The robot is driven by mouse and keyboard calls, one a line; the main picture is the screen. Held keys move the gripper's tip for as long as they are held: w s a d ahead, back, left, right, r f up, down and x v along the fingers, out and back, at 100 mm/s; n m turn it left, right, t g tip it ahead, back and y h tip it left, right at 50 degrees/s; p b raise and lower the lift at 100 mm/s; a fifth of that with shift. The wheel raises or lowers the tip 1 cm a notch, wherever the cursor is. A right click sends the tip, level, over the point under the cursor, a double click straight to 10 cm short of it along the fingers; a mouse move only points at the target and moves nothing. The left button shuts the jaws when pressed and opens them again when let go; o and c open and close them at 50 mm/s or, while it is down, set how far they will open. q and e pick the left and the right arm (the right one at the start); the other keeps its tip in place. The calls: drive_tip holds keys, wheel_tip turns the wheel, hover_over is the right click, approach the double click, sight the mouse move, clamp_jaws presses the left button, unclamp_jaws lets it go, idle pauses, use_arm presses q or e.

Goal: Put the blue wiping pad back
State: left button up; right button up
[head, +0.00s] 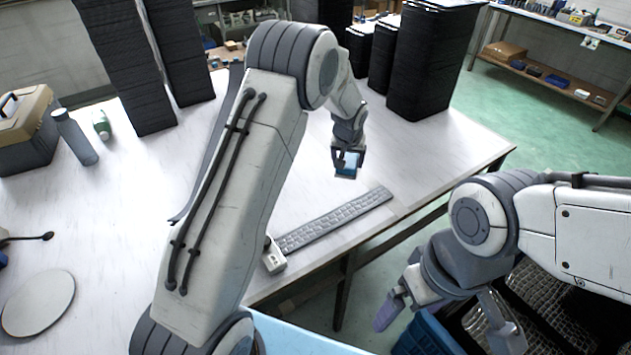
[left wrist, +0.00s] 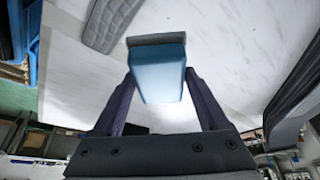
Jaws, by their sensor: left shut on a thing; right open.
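The blue wiping pad (head: 349,161) is a small blue block with a grey layer along one side. My left gripper (head: 348,160) is shut on it and holds it out over the white table (head: 440,160). In the left wrist view the pad (left wrist: 158,78) sits between the two dark fingers, with its grey layer at the far end. Its height above the table is hard to judge. My right gripper (head: 442,318) is open and empty, off the table's front edge, above a blue crate (head: 425,335).
Stacks of black trays (head: 430,55) stand at the table's back. A grey ribbed strip (head: 335,220) and a small white box (head: 273,259) lie near the front edge. A toolbox (head: 27,130), a grey bottle (head: 75,138) and a round disc (head: 38,303) are at left.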

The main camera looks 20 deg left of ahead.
use_arm(q)
drive_tip(key=p, duration=0.3)
hover_over(317, 176)
drive_tip(key=s, duration=0.2)
drive_tip(key=f, duration=0.6)
drive_tip(key=shift+w+d+f, duration=0.15)
drive_tip(key=shift+w+d, duration=0.05)
drive_tip(key=shift+w, duration=0.05)
wheel_tip(317, 176, down, 4)
drive_tip(key=shift+r+p, duration=0.1)
drive_tip(key=shift+p, duration=0.6)
drive_tip(key=shift+f, duration=0.25)
drive_tip(key=shift+f+b, duration=0.15)
drive_tip(key=shift+b, duration=0.2)
drive_tip(key=o, duration=1.2)
